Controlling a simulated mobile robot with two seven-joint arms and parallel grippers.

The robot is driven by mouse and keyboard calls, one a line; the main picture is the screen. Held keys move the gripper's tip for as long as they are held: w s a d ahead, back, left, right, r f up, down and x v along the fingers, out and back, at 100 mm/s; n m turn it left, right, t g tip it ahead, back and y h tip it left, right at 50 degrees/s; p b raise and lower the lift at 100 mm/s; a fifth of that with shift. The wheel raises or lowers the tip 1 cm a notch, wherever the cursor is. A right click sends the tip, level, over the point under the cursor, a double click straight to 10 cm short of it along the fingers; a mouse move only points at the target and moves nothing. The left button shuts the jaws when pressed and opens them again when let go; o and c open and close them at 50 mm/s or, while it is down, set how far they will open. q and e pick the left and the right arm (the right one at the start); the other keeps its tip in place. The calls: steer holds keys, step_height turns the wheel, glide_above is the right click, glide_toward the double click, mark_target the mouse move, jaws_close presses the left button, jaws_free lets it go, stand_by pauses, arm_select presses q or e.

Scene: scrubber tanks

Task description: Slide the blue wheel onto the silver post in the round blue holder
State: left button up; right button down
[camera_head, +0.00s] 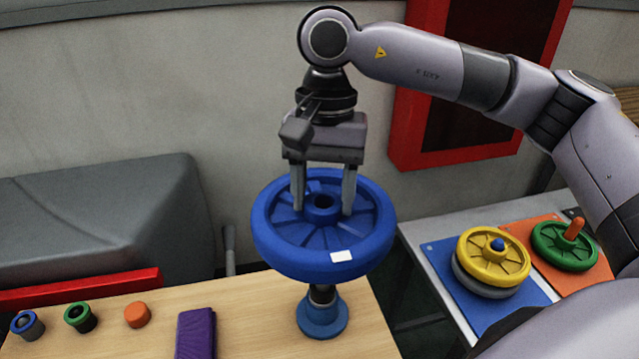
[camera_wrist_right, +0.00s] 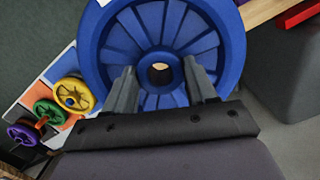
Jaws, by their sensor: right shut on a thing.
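The blue wheel (camera_head: 281,255) is held roughly level above the round blue holder (camera_head: 322,318), with a white label on its rim. My right gripper (camera_head: 323,205) comes down from above and is shut on the wheel, its two fingers on either side of the hub. The silver post (camera_head: 321,293) shows just below the wheel; its upper end is hidden. In the right wrist view the wheel (camera_wrist_right: 100,50) fills the top middle, and its centre hole shows tan with no post clearly visible. My left gripper is not in view.
On the wooden table (camera_head: 260,320) are a purple block (camera_head: 195,332), an orange cap (camera_head: 137,315) and small green and blue ringed pieces at left. A side table at right holds a yellow wheel (camera_head: 492,257) over a grey one, and a green wheel (camera_head: 563,247).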

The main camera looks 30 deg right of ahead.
mark_target(323, 226)
steer(key=shift+f+b, duration=1.55)
steer(key=shift+f, duration=0.95)
steer(key=shift+f+b, duration=0.15)
steer(key=shift+b, duration=0.15)
steer(key=shift+f+b, duration=0.25)
steer(key=shift+b, duration=0.1)
steer(key=shift+f, duration=0.15)
steer(key=shift+f+b, duration=0.1)
steer(key=shift+b, duration=0.25)
